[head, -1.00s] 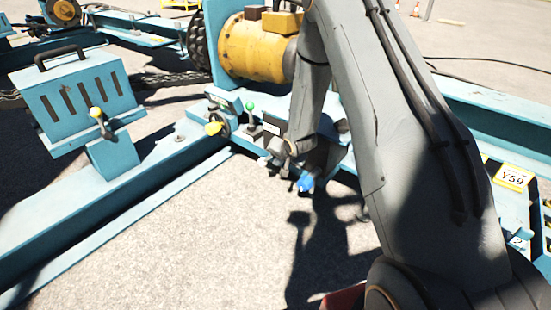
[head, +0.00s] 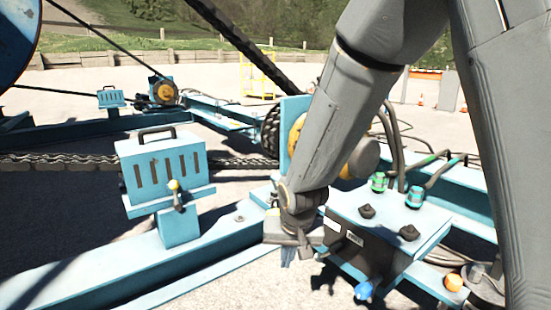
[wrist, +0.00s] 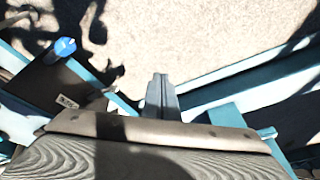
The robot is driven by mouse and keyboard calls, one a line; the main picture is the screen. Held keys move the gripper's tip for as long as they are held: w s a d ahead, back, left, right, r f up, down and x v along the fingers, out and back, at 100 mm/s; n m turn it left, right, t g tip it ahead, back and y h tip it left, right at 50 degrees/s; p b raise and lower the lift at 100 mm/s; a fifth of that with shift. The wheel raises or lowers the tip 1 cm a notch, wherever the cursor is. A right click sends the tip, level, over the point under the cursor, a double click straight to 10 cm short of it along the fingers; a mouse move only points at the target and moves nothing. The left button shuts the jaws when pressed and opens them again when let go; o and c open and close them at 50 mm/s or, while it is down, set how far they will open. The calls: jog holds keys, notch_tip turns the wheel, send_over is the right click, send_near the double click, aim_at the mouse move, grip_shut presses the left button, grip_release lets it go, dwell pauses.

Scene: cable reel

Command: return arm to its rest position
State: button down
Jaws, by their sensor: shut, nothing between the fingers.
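My arm reaches down from the upper right across the head view, in front of the blue machine frame. My gripper (head: 287,252) hangs at the arm's lower end, beside the control box. In the wrist view my gripper (wrist: 160,92) shows its two fingers pressed together, pointing at the bare ground, with nothing between them.
A blue slotted box with a handle (head: 165,170) stands on the beam at left, with a yellow-tipped lever (head: 174,187). A control box (head: 385,225) with green connectors (head: 414,196) is right of my gripper. A blue knob (head: 364,290) sits low. Open ground lies in front.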

jog(key=s+a+r+n+g, duration=0.1)
jog(key=s+r+n, duration=0.15)
jog(key=s, duration=0.65)
jog(key=s+a+r+n+g, duration=0.1)
jog(key=s+a+r+n, duration=0.15)
jog(key=s, duration=0.55)
jog(key=s+a+r+n+g, duration=0.15)
jog(key=s+r, duration=0.25)
jog(key=s, duration=0.5)
jog(key=d+r+m+p, duration=0.3)
jog(key=d+r+p, duration=0.7)
jog(key=r+p, duration=0.3)
jog(key=d+r+m+h+p, duration=0.1)
jog(key=d+r+m+p, duration=0.2)
jog(key=d+r+p, duration=0.8)
jog(key=r+p, duration=0.1)
jog(key=p, duration=0.7)
jog(key=shift+d+r, duration=0.25)
jog(key=shift+r, duration=0.15)
jog(key=shift+m, duration=0.25)
